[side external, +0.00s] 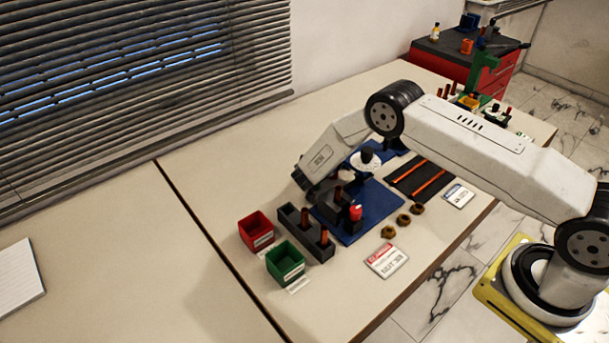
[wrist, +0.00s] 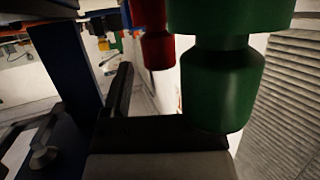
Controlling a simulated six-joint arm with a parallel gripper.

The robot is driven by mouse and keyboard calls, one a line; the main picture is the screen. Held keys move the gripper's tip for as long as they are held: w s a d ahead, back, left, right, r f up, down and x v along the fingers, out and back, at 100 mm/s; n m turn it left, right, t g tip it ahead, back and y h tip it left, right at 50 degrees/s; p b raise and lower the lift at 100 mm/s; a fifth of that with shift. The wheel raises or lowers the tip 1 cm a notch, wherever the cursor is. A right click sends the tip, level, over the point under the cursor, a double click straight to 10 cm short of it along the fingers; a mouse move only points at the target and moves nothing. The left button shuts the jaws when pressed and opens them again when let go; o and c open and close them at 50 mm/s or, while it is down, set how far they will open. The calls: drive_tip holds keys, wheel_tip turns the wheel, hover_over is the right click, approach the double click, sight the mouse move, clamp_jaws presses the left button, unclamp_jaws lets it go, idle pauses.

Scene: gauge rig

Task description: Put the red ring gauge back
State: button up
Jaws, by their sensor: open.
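No ring shape can be made out. My gripper (side external: 314,190) is low at the mat's left end, to the left of the red piece; the jaws are open, but the fingertips are mostly hidden. In the wrist view a dark red cylinder (wrist: 155,42) and a large green stepped cylinder (wrist: 215,80) are close to the camera. I cannot tell whether either touches the gripper.
A dark block (side external: 317,248) with upright copper-coloured pegs stands close to my gripper. Beside it are a red bin (side external: 255,230) and a green bin (side external: 285,262). Several brass nuts (side external: 403,220) and a red-and-white card (side external: 387,260) lie in front.

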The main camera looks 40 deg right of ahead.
drive_tip(key=v, duration=0.5)
drive_tip(key=shift+a, duration=0.15)
wheel_tip(320, 180, up, 7)
idle(1.7)
